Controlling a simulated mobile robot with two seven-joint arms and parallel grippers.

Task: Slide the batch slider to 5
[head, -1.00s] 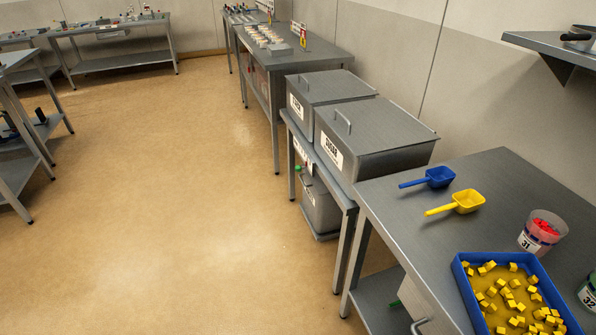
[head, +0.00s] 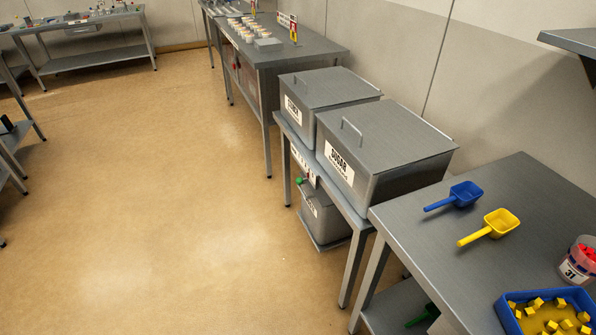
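I cannot make out the batch slider in the head view. Neither of my grippers is in view.
Grey bins (head: 340,88), (head: 385,145) stand on a low table right of centre. A nearer table (head: 420,225) holds a blue scoop (head: 465,194), yellow scoop (head: 500,223) and blue tray (head: 510,318) of yellow cubes. A back table (head: 305,48) holds white cups. The floor (head: 150,200) is clear.

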